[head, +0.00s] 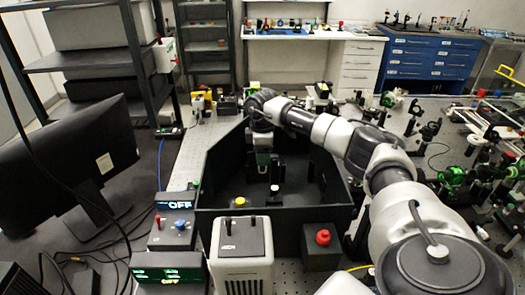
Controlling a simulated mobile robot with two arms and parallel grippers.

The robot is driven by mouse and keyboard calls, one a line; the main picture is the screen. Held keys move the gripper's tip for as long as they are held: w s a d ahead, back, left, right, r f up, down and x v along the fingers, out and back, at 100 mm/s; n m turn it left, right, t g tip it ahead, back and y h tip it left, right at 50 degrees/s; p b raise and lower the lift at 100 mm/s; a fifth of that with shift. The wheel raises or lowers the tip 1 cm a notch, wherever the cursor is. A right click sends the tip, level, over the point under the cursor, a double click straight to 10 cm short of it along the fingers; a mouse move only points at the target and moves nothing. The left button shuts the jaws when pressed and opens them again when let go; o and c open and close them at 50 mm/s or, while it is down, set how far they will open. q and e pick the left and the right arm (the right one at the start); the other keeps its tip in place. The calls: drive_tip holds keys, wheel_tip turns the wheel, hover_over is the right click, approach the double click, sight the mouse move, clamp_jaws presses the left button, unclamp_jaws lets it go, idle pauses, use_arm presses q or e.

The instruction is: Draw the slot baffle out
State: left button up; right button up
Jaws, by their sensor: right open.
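My right arm reaches in from the right over an open black box enclosure (225,172). Its gripper (263,170) points down inside the enclosure and is open. A small dark upright piece with a pale top (275,190) stands just below and beside the gripper; I cannot tell whether they touch. I cannot clearly make out the slot baffle among the dark parts in the enclosure, and my arm hides some of the enclosure's far side. My left gripper is not in view.
A monitor (75,155) is further left. Optics crowd the right.

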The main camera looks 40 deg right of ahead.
clamp_jaws()
drive_tip(key=shift+r, duration=0.1)
drive_tip(key=shift+r, duration=0.15)
drive_tip(key=shift+r+p, duration=1.8)
drive_tip(key=shift+p, duration=0.1)
drive_tip(key=shift+r+p, duration=1.85)
drive_tip(key=shift+r, duration=0.2)
drive_tip(key=shift+r+p, duration=0.1)
drive_tip(key=shift+p, duration=0.3)
